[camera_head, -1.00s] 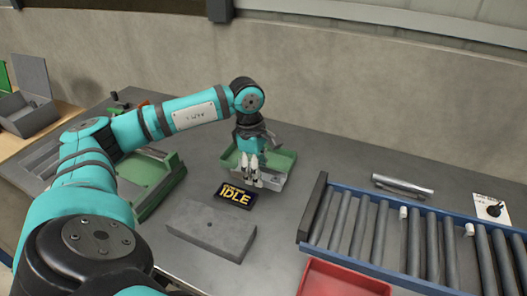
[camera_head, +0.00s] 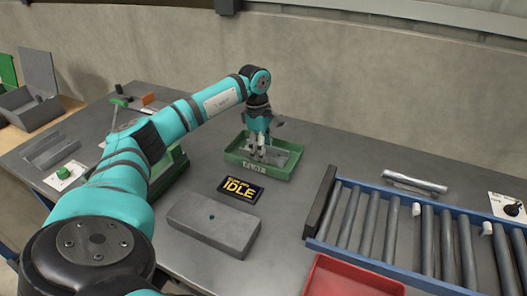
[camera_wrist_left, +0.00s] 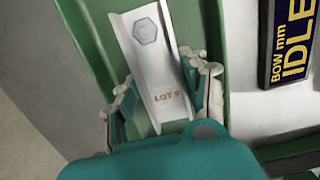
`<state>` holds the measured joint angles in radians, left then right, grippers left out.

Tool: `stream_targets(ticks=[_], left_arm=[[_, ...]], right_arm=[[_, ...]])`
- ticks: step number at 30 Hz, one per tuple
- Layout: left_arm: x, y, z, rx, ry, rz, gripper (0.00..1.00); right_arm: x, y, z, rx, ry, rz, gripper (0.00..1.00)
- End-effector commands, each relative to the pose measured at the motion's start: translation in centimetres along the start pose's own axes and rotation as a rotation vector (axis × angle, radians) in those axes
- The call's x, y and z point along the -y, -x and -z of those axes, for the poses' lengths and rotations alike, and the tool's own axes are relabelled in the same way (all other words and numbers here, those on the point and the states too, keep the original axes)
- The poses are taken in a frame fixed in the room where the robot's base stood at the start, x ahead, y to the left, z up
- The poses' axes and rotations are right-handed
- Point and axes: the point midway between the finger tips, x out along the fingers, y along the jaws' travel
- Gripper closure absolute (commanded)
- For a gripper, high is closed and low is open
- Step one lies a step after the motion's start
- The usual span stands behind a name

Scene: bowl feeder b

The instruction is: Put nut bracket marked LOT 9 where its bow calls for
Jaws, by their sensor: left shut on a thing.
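The nut bracket (camera_wrist_left: 157,65) is a pale grey channel with a hexagonal nut near its far end and a "LOT 9" label near my fingers. My left gripper (camera_head: 258,154) is shut on it, with a finger on each side of the label end in the left wrist view (camera_wrist_left: 160,100). The bracket is over or inside a green tray (camera_head: 252,168) with a label on its front. I cannot tell whether it touches the tray floor. A dark display (camera_head: 240,190) reads "BOW mm IDLE" in yellow. My right gripper is out of view.
A roller conveyor with a blue frame (camera_head: 385,265) and a red bin (camera_head: 350,280) are at right. A metal cylinder (camera_head: 415,183) lies behind the conveyor.

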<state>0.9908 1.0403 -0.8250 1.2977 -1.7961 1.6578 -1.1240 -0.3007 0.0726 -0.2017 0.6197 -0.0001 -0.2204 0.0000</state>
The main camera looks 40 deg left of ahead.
Motion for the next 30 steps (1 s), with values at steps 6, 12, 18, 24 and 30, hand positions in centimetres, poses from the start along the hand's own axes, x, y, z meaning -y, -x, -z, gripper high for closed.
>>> stream_targets(ticks=[6, 12, 18, 24, 30], left_arm=[[0.0, -0.1, 0.0, 0.0, 0.0, 0.001, 0.96], [0.0, -0.2, 0.0, -0.001, 0.0, 0.001, 0.38], [0.0, -0.2, 0.0, -0.001, 0.0, 0.001, 0.32], [0.0, 0.4, 0.0, 0.0, 0.0, -0.001, 0.32], [-0.1, 3.6, -0.1, 0.001, 0.0, -0.006, 0.32]], right_arm=[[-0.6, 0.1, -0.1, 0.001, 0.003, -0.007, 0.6], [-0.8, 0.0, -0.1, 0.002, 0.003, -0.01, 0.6], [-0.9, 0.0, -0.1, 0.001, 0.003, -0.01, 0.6], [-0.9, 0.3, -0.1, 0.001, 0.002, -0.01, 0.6], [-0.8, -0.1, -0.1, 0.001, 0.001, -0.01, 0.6]])
